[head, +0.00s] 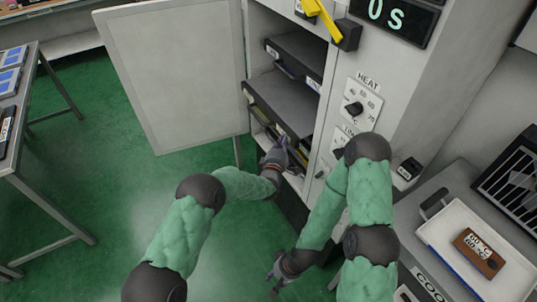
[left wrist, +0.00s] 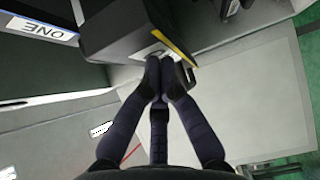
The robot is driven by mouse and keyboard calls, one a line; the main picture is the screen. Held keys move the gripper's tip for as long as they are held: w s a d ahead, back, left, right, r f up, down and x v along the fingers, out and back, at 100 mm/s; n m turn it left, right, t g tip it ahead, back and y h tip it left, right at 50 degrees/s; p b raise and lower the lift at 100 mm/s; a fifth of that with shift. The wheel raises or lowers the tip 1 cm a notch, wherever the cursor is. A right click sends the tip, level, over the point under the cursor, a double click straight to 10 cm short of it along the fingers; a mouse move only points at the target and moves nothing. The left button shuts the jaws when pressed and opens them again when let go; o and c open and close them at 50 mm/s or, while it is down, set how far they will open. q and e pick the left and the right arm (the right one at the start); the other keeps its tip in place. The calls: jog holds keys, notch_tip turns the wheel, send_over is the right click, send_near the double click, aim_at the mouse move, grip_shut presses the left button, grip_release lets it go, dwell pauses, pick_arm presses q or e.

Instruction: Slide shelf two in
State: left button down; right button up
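A blue-edged shelf marked ONE (left wrist: 45,29) is at the left there. My right gripper (head: 282,272) hangs low, away from the cabinet; its fingers are too small to judge.
The cabinet door (head: 175,75) stands open on the left. Another dark shelf (head: 300,52) is higher inside. A yellow lever (head: 322,18) and heat dial (head: 354,108) are on the cabinet face. A white tray (head: 440,235) stands on the right bench.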

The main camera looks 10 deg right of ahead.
aim_at(290, 141)
pick_arm(q)
jog(key=shift+w+d+b, duration=0.2)
jog(key=shift+d+b, duration=0.15)
jog(key=shift+d, duration=0.3)
jog(key=shift+w+d+b, duration=0.25)
jog(key=shift+d+b, duration=0.1)
jog(key=shift+d, duration=0.35)
jog(key=shift+w+d+b, duration=0.2)
jog(key=shift+d+b, duration=0.15)
jog(key=shift+d, duration=0.3)
